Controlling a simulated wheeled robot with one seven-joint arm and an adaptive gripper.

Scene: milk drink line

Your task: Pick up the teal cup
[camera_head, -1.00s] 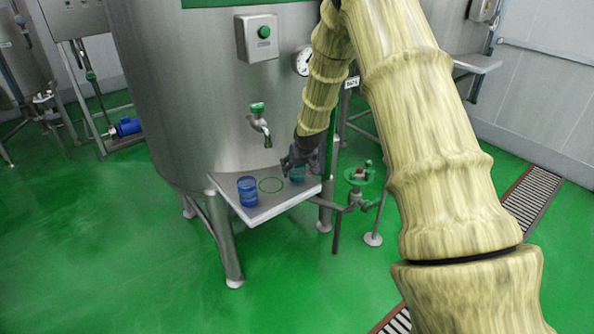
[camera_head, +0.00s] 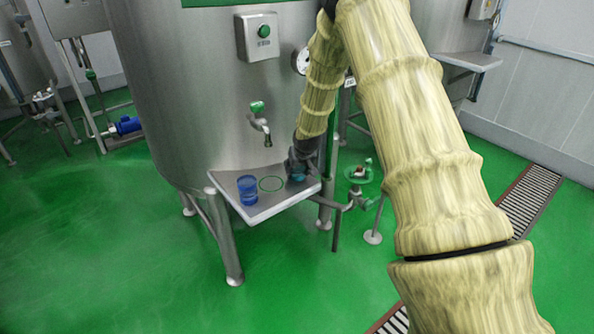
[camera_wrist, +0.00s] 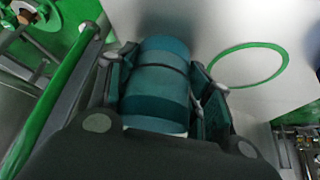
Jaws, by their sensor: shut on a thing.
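The teal cup (camera_wrist: 158,84) is between the two fingers of my gripper (camera_wrist: 160,88) in the wrist view, with a finger against each side. In the head view my gripper (camera_head: 297,172) is at the right end of the metal shelf, and the teal cup (camera_head: 297,178) is mostly hidden by it. My gripper is shut on the cup. I cannot tell whether the cup's base touches the shelf.
A blue cup (camera_head: 247,190) stands at the left of the shelf (camera_head: 262,209). A green ring (camera_head: 271,184) is marked beside it, empty, below the tap (camera_head: 261,124). The steel tank (camera_head: 190,110) rises behind. A valve and pipe (camera_head: 357,195) stick out at the right.

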